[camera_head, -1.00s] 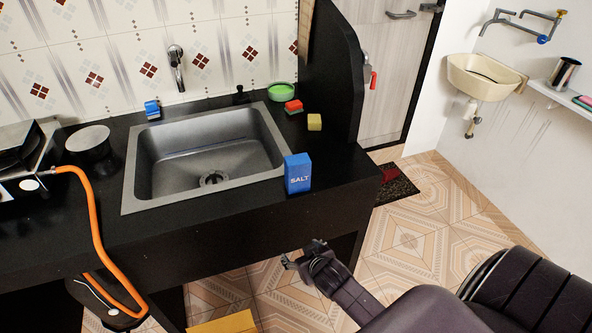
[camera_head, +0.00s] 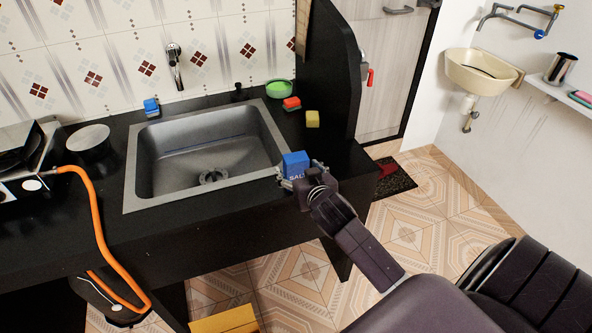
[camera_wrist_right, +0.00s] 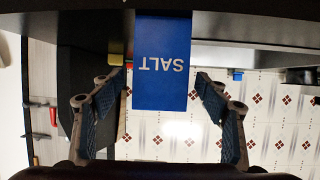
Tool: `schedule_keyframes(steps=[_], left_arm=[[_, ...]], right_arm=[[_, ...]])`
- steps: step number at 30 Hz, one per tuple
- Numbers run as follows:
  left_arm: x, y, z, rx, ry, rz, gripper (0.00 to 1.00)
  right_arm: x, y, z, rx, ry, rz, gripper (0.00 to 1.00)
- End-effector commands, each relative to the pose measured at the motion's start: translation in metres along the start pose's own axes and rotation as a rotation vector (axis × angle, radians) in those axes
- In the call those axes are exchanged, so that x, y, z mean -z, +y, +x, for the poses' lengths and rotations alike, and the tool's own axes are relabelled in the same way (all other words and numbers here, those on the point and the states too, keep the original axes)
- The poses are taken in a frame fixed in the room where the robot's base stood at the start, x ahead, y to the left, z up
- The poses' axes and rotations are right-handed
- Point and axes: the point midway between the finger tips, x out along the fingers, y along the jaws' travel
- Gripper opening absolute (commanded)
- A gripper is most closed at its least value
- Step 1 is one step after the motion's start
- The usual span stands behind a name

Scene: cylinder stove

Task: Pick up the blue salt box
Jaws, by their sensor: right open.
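The blue salt box (camera_head: 295,162) stands upright on the black counter, at the right front corner of the sink. In the right wrist view the salt box (camera_wrist_right: 163,62) is upside down, with its SALT label facing the camera. My right gripper (camera_head: 301,180) is at the box's near side and hides its lower part. It is open, and in the wrist view its two fingers (camera_wrist_right: 160,108) are spread on either side of the box, with visible gaps. My left gripper is not in view.
The grey sink (camera_head: 133,180) lies left of the box. A yellow sponge (camera_head: 312,119), a red sponge (camera_head: 291,103) and a green bowl (camera_head: 280,90) stand behind it. A black partition (camera_head: 345,70) rises at the counter's right end. An orange hose (camera_head: 95,220) hangs at the left.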

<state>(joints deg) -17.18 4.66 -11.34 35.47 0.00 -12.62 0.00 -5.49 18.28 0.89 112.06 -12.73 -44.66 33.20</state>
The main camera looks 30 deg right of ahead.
Motion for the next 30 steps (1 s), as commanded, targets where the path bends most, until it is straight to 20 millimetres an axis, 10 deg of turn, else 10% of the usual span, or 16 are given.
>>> schedule_keyframes(steps=[14, 23, 30], left_arm=[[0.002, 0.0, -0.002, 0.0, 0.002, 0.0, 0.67], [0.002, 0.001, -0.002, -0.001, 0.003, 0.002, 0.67], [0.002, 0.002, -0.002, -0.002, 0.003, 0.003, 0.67]], right_arm=[[0.0, -0.001, 0.022, 0.002, 0.0, 0.0, 0.67], [-0.001, -0.001, 0.022, 0.002, 0.0, 0.0, 0.34], [0.0, -0.001, 0.022, 0.002, 0.0, 0.0, 0.32]])
